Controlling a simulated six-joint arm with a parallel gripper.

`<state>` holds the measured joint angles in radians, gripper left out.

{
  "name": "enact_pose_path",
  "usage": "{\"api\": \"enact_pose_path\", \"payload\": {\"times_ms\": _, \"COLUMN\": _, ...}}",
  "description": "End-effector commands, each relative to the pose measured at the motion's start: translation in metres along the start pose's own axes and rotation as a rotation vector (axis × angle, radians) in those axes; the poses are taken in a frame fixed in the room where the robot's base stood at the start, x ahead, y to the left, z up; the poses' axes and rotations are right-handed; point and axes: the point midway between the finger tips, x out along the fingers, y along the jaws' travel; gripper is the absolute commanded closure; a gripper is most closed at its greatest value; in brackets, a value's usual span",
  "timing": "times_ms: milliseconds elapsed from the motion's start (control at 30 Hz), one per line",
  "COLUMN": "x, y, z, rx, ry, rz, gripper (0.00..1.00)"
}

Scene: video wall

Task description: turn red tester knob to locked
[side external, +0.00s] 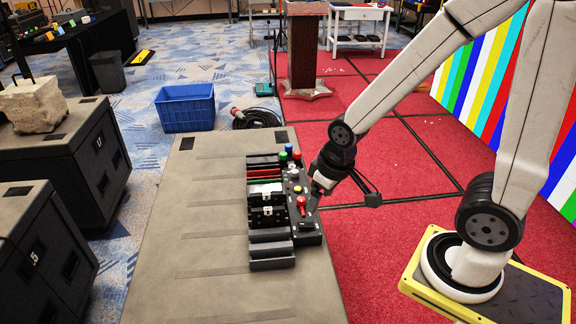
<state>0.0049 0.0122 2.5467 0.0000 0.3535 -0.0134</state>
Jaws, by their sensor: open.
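The tester (309,229) is a dark panel on the right side of a block of black modules on the grey table. Its red knob (301,203) stands up from the panel's middle, with its lever pointing toward the camera. My gripper (319,187) is just above and to the right of the red knob, pointing down and left at the panel. It is open, and the jaws look empty. Small fingertips are hard to make out at this size, and I cannot tell whether they touch the panel. The knob's position markings are too small to read.
Several coloured buttons (297,156) stand at the panel's far end. Black slotted modules (266,206) sit directly left of the panel. The grey table (205,270) is clear to the left and front. A blue crate (185,108) stands on the floor behind it.

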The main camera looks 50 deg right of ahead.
Motion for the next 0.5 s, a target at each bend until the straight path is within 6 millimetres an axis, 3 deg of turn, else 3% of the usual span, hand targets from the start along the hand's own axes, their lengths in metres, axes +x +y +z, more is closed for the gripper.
{"api": "enact_pose_path", "payload": {"times_ms": 267, "x": 0.015, "y": 0.016, "z": -0.031, "rx": -0.07, "ry": -0.033, "rz": 0.008, "gripper": 0.21}}
{"api": "enact_pose_path", "payload": {"times_ms": 500, "x": 0.045, "y": 0.046, "z": -0.071, "rx": -0.183, "ry": -0.08, "rz": 0.01, "gripper": 0.21}}
